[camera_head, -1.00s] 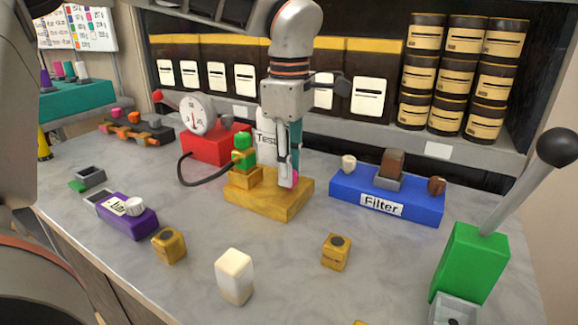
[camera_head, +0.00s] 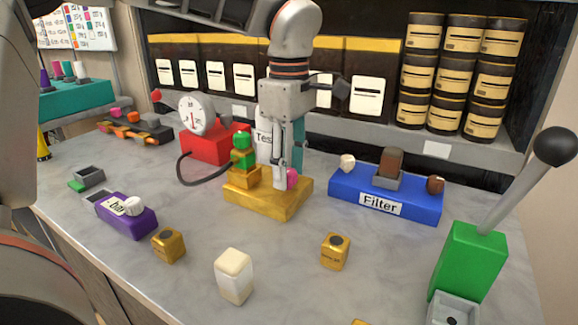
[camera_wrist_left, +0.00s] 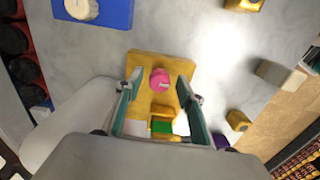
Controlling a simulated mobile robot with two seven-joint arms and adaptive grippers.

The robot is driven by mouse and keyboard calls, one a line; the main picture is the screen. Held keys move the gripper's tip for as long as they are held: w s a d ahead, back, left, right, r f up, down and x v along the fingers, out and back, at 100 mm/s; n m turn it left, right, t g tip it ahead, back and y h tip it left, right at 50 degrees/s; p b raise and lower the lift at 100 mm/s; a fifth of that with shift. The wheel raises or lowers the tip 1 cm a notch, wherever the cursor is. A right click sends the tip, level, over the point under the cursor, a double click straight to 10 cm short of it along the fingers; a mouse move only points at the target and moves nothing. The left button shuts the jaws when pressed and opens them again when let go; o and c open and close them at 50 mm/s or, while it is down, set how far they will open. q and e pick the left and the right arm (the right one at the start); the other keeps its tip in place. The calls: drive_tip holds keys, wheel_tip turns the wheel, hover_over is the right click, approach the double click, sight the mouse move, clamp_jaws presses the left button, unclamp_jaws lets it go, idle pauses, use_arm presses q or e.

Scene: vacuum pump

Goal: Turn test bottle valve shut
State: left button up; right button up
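The test bottle (camera_head: 264,128) is a white cylinder labelled "Tes…", partly hidden behind my left gripper. It stands at the back of a yellow block (camera_head: 262,203). A pink knob (camera_head: 292,178), seemingly the valve, sits on this block; in the left wrist view the knob (camera_wrist_left: 159,78) shows on the yellow block (camera_wrist_left: 146,66). My left gripper (camera_head: 286,184) points down over the block. In the left wrist view its fingers (camera_wrist_left: 160,82) are apart, one on each side of the knob, with visible gaps. My right gripper is not in view.
A green-topped fitting (camera_head: 243,155) with a black hose stands close left of the gripper, near the red gauge box (camera_head: 205,146). A blue filter block (camera_head: 408,205) stands to the right. A green lever unit (camera_head: 468,262) is front right. The counter between holds small blocks.

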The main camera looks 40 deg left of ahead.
sight(289, 171)
use_arm(q)
wheel_tip(289, 171, up, 12)
idle(0.8)
idle(0.3)
